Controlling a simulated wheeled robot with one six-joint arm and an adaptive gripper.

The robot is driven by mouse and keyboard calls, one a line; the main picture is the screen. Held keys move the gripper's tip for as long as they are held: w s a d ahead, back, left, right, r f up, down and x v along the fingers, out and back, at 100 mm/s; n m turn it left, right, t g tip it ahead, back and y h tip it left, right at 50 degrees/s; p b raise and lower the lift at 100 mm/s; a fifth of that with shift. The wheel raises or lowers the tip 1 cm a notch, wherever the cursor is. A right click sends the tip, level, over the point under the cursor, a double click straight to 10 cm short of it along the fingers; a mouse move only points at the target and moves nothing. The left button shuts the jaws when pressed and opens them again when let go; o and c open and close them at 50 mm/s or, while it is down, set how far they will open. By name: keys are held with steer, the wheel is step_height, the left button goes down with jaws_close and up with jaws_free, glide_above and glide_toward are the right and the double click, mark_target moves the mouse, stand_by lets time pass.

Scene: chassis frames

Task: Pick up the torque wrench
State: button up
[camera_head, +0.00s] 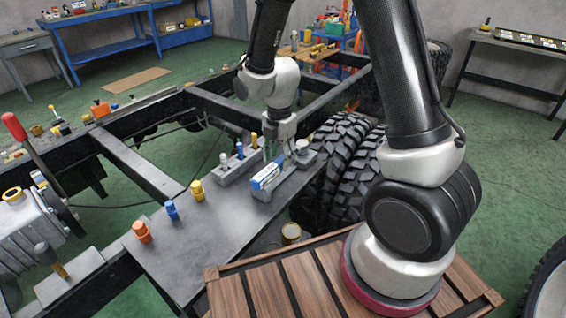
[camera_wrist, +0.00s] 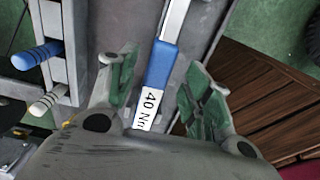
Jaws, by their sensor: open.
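The torque wrench (camera_wrist: 160,68) has a blue grip, a silver shaft and a white end label reading "40 Nm". In the wrist view it runs lengthwise between my fingers. My gripper (camera_wrist: 157,80) is open, with one green-padded finger on each side of the wrench and visible gaps between. In the head view my gripper (camera_head: 283,150) hangs over the far end of the dark metal plate (camera_head: 215,235). A blue and white piece (camera_head: 265,177) in a grey holder below it looks like the same wrench, partly hidden by the gripper.
A grey rack (camera_wrist: 75,45) with a blue-handled tool (camera_wrist: 37,55) and a white-handled tool (camera_wrist: 50,100) stands left of my gripper. Orange, blue and yellow sockets (camera_head: 171,210) line the plate. Large tyres (camera_head: 335,165) and a wooden slatted deck (camera_head: 275,290) are close by.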

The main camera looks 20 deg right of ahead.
mark_target(279, 160)
step_height(279, 160, down, 3)
steer(key=shift+w+f, duration=0.1)
steer(key=shift+f, duration=0.1)
jaws_close()
steer(key=shift+r, duration=0.15)
